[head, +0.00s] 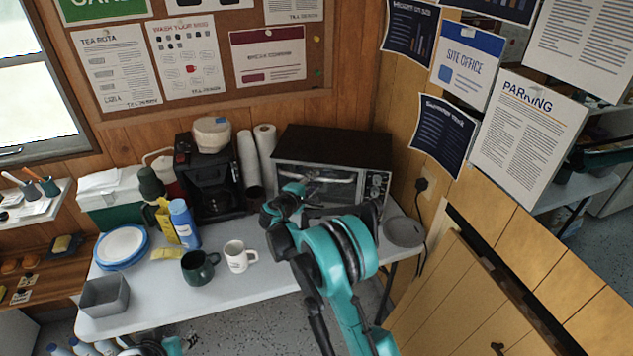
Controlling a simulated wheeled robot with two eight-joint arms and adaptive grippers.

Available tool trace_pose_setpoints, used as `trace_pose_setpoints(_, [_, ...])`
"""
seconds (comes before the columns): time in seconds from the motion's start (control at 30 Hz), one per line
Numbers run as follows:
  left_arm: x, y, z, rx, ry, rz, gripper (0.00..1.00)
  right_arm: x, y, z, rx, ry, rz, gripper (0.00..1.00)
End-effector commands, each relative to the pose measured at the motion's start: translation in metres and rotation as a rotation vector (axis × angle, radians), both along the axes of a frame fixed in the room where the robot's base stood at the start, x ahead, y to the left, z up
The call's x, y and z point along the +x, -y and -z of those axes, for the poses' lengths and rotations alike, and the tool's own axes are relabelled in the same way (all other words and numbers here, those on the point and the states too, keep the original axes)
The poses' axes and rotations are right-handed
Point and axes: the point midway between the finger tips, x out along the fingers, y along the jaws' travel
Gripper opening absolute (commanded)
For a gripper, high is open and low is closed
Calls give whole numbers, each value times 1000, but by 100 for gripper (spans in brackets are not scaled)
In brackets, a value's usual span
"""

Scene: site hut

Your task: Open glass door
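A black toaster oven (340,145) stands at the back right of the white table. Its glass door (335,188) faces me, with a light bar across it; my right arm covers the lower part. The door looks shut, though its lower edge is hidden. My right gripper (272,212) is in front of the door's left side, close to the oven. Its fingers are small and dark, and I cannot tell whether they touch the door or are open. Part of my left arm (160,346) shows at the bottom edge, low in front of the table; its fingers are not clear.
A coffee maker (209,180) and paper rolls (248,160) stand left of the oven. A dark mug (198,268), white mug (238,257) and blue bottle (184,224) are nearer. A grey round lid (403,231) lies at the right. The front middle of the table is clear.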

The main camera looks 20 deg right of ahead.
Motion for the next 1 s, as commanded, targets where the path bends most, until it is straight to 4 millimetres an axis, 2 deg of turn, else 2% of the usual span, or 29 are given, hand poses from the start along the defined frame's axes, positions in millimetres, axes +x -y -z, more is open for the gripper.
trace_pose_setpoints(0.2, [0,0,6,0,0,0,40,17,17,6,1,-1,0,35])
trace_pose_setpoints(0.5, [0,0,6,0,0,0,40,20,19,6,2,0,-1,35])
trace_pose_setpoints(0.53, [0,0,6,0,0,0,40,20,19,6,2,0,-1,32])
trace_pose_setpoints(0.6, [0,0,6,0,0,0,40,20,19,6,2,0,-1,14])
trace_pose_setpoints(0.67, [0,0,6,0,0,0,40,20,19,6,2,0,-1,0])
trace_pose_setpoints(1.0, [0,0,7,0,0,0,40,19,18,7,2,0,-1,0])
